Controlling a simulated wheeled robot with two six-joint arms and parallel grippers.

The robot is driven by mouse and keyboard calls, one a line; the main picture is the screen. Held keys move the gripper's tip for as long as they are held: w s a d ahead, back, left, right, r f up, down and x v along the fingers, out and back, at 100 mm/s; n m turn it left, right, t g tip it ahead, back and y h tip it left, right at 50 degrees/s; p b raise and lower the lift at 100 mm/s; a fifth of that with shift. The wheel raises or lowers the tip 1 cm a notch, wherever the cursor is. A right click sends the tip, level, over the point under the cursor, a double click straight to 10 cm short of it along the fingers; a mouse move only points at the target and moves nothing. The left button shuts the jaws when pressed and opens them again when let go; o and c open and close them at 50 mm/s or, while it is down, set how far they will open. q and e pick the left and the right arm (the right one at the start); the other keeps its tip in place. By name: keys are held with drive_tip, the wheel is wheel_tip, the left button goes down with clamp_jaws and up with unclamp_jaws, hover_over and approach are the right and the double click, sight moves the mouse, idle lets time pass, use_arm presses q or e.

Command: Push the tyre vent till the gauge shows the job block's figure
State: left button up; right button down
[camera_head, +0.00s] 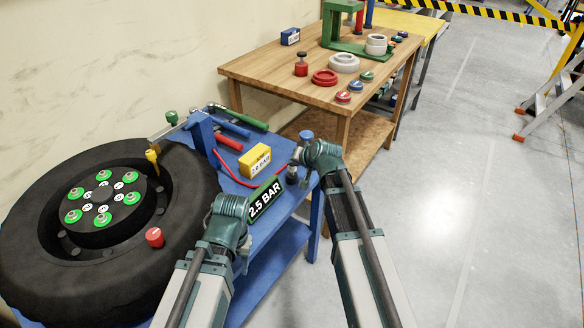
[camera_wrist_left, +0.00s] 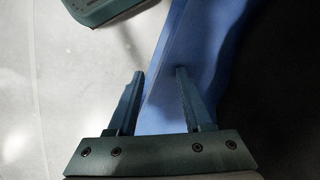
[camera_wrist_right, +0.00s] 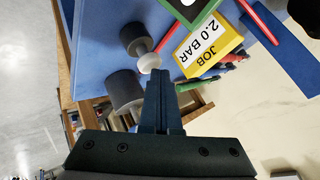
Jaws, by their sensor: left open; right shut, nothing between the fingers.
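The yellow job block (camera_head: 255,160) reads 2.0 BAR and sits on the blue trolley; it also shows in the right wrist view (camera_wrist_right: 207,45). The black gauge display (camera_head: 265,198), edged in green, reads 2.5 BAR. The tyre (camera_head: 195,195) lies flat at the left with a red cap (camera_head: 154,237) on it. My right gripper (camera_wrist_right: 158,72) is shut and empty, its tips close beside a grey fitting with a pale end (camera_wrist_right: 148,63), possibly the vent; contact is unclear. My left gripper (camera_wrist_left: 159,72) is open and empty above the trolley's blue edge.
A red hose (camera_head: 228,170) runs across the trolley (camera_head: 285,205). Red and green-handled tools lie behind the block. A wooden bench (camera_head: 265,70) with rings and a green press stands beyond. Floor at the right is clear up to a ladder (camera_head: 555,95).

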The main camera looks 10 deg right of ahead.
sight(291, 168)
use_arm(q)
drive_tip(key=shift+s+d+f+b, duration=0.15)
drive_tip(key=shift+s+f+b, duration=0.55)
drive_tip(key=shift+b, duration=0.2)
use_arm(e)
drive_tip(key=shift+s+d+f, duration=0.25)
drive_tip(key=shift+s+f, duration=0.2)
drive_tip(key=shift+f, duration=0.15)
drive_tip(key=shift+w, duration=0.1)
use_arm(q)
drive_tip(key=shift+w+a+r+p, duration=0.1)
drive_tip(key=shift+a+r+p, duration=0.25)
drive_tip(key=shift+p, duration=0.2)
use_arm(e)
drive_tip(key=shift+w+a+r, duration=0.35)
drive_tip(key=shift+w+a, duration=0.05)
drive_tip(key=shift+a, duration=0.1)
use_arm(q)
drive_tip(key=shift+w+r, duration=0.15)
use_arm(e)
drive_tip(key=shift+w+a, duration=0.15)
drive_tip(key=shift+w, duration=0.15)
use_arm(q)
drive_tip(key=shift+w+d+r+p, duration=0.1)
drive_tip(key=shift+r+p, duration=0.05)
drive_tip(key=shift+p, duration=0.2)
use_arm(e)
drive_tip(key=shift+r, duration=0.2)
